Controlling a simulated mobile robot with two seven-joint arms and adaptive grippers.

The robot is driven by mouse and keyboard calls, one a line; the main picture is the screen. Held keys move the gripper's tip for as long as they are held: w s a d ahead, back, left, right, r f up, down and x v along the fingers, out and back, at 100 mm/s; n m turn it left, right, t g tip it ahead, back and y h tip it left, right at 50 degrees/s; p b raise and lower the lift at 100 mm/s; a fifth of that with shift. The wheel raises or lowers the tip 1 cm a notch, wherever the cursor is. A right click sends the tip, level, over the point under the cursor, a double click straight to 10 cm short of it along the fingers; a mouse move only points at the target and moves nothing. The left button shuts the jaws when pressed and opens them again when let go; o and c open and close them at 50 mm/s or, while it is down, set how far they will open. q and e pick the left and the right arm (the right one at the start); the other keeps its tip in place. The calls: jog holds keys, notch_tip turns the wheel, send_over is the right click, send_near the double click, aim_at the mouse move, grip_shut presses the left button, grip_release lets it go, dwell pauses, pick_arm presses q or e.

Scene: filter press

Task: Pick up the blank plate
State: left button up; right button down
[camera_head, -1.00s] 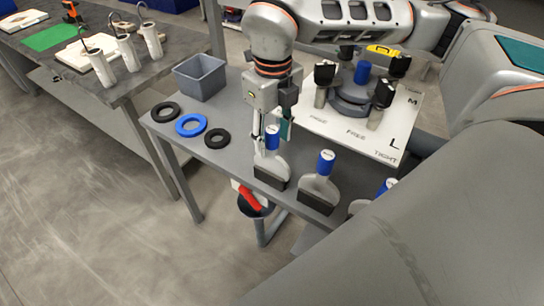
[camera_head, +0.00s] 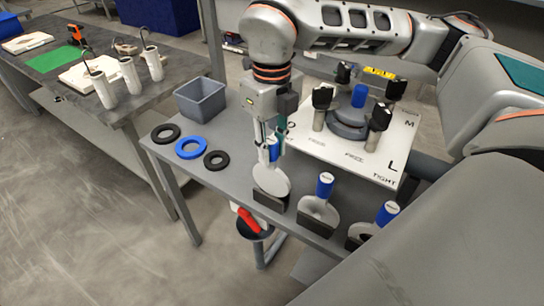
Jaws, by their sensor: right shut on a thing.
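The blank plate (camera_head: 271,181) is a pale solid disc with a blue-topped handle, at the front of the grey table. My right gripper (camera_head: 271,143) is shut on its handle from above. The disc stands upright and higher than its neighbours. Its lower edge meets or overlaps its black holder (camera_head: 270,202) in the picture; I cannot tell whether it is clear of the slot. My left gripper is not in view.
Two more blue-handled plates stand to the right, one in the middle (camera_head: 317,206) and one at the right (camera_head: 385,217). Rings (camera_head: 191,148) and a grey bin (camera_head: 222,98) are at left. A white board (camera_head: 394,147) with a clamped flange (camera_head: 349,122) lies behind.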

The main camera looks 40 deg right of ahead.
notch_tip(320, 180, up, 16)
jog(key=p, duration=0.2)
jog(key=shift+r, duration=0.25)
